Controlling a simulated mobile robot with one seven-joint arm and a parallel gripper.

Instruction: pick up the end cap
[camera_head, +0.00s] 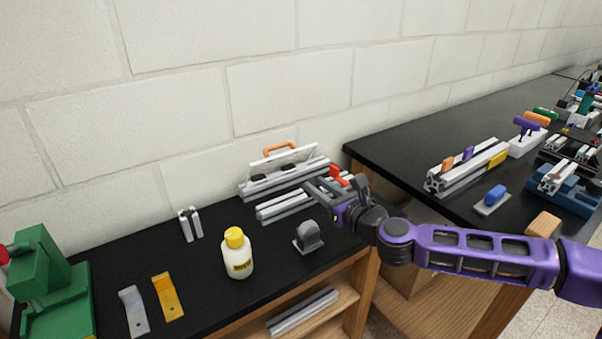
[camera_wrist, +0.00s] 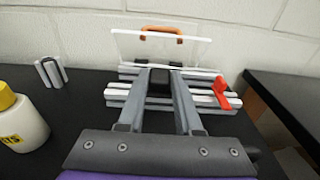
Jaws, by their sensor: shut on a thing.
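My gripper (camera_head: 313,187) reaches in from the right over the back of the black bench, near the aluminium extrusions. In the wrist view, my gripper (camera_wrist: 160,78) has its two grey fingers shut on a small black piece, the end cap (camera_wrist: 161,82). The end cap sits between the fingertips, in front of the rear extrusion in the picture. The fingers cover its sides, and I cannot tell whether it touches anything below. In the head view I cannot make it out clearly.
Aluminium extrusions (camera_head: 284,207) with a red clamp (camera_wrist: 222,93) lie close under the fingers. Behind stands a clear panel with an orange handle (camera_wrist: 161,31). A yellow-capped bottle (camera_head: 237,255), grey bracket (camera_head: 309,237) and small profile piece (camera_head: 189,224) stand nearby.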

